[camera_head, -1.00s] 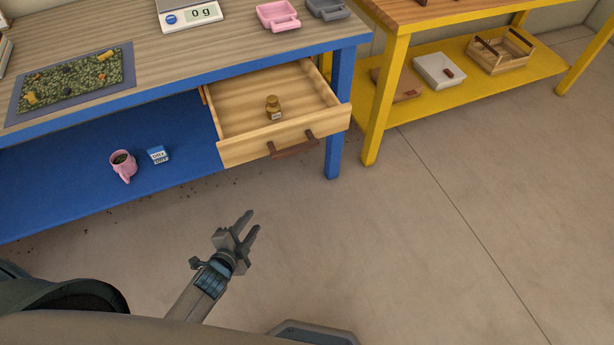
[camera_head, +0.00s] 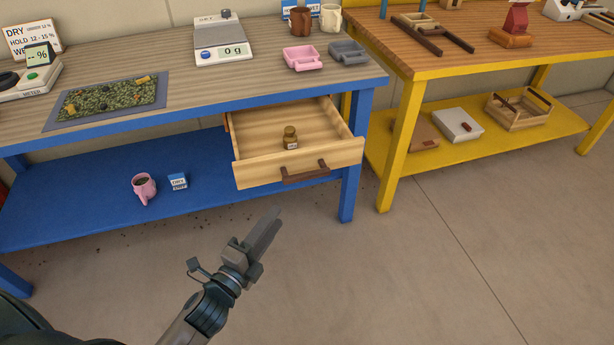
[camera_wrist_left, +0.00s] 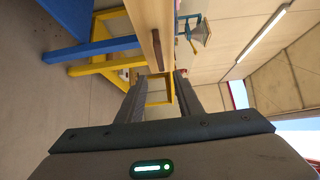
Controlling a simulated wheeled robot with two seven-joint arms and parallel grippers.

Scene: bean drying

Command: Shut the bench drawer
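The bench drawer (camera_head: 248,174) is pulled out from under the top of the blue bench (camera_head: 358,97). A small brown jar (camera_head: 290,138) stands inside it. The drawer's dark brown handle (camera_head: 305,173) is on its front and is clear of any gripper. My left gripper (camera_head: 270,226) is in front of and below the drawer, apart from it, with empty fingers. In the left wrist view the fingers (camera_wrist_left: 160,80) are spread, with the handle (camera_wrist_left: 156,46) and the wooden drawer front (camera_wrist_left: 148,22) beyond them. My right gripper is in neither view.
On the bench's lower shelf are a pink mug (camera_head: 144,188) and a small blue-and-white box (camera_head: 178,181). A scale (camera_head: 221,45), a pink tray (camera_head: 302,58) and a grey tray (camera_head: 348,52) are on top. A yellow bench (camera_head: 401,143) stands at right.

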